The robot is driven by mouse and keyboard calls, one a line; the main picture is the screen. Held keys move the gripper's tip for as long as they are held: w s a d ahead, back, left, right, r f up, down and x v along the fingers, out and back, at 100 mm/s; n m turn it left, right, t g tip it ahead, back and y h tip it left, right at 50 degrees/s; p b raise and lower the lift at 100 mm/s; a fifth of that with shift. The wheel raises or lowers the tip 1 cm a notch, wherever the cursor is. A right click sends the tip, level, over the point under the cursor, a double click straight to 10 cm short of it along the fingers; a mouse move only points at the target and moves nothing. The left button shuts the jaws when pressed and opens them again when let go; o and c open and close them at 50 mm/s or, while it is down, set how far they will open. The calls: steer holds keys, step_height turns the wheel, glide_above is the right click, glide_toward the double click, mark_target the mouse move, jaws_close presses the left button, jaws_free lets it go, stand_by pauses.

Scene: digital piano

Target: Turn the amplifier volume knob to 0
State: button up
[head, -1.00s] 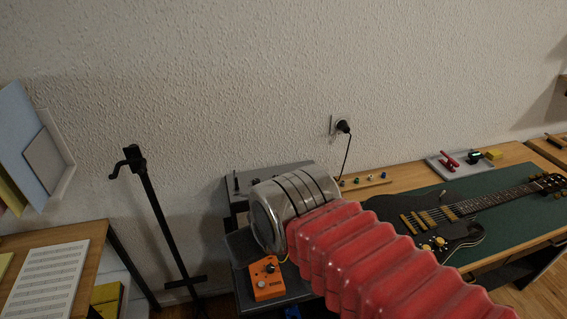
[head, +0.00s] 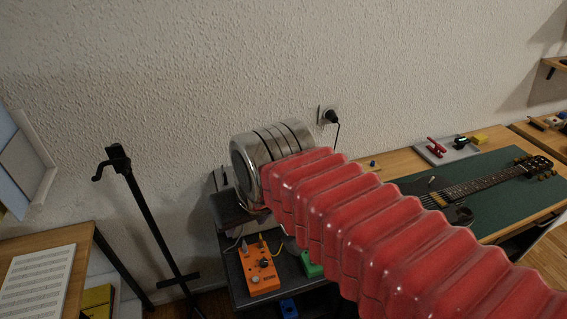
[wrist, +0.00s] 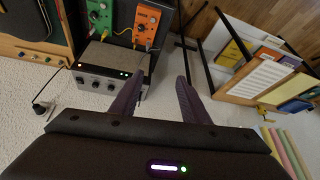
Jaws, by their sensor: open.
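The silver-grey amplifier (wrist: 106,60) shows in the wrist view, left of my fingers, with several small knobs and lit indicators on its front panel. I cannot tell which knob is volume or what it reads. In the head view the amplifier is almost wholly hidden behind my arm. My gripper (wrist: 158,80) is open and empty in the wrist view. Its left finger overlaps the amplifier's edge in the picture; I see no contact with a knob. In the head view the fingers are hidden behind my silver wrist housing.
An orange pedal (head: 259,271) and a green pedal (head: 311,265) lie on the dark shelf below my arm. A black stand (head: 150,220) rises to the left. A black guitar (head: 455,205) lies on the green mat at right. A plug (head: 331,116) is in the wall.

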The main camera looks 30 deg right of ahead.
steer(key=w+d+r+m+g, duration=0.15)
steer(key=w+d+m, duration=0.35)
steer(key=w, duration=0.5)
steer(key=w+d+r+m+g, duration=0.1)
steer(key=w+d+r+m, duration=0.25)
steer(key=w+d, duration=0.45)
steer(key=w+d+f+m+g, duration=0.1)
steer(key=w+d+f+m, duration=0.3)
steer(key=w+d+f, duration=0.2)
steer(key=w+d+f+m+g, duration=0.1)
steer(key=w+d+f+m, duration=0.3)
steer(key=d, duration=0.6)
steer(key=w+f, duration=0.1)
steer(key=w, duration=0.1)
steer(key=shift+w+d+f+m+g, duration=0.15)
steer(key=shift+w+f+m+g, duration=0.2)
steer(key=shift+w, duration=0.05)
steer(key=shift+f, duration=0.1)
step_height(320, 180, down, 14)
steer(key=shift+r, duration=0.2)
steer(key=shift+c, duration=0.3)
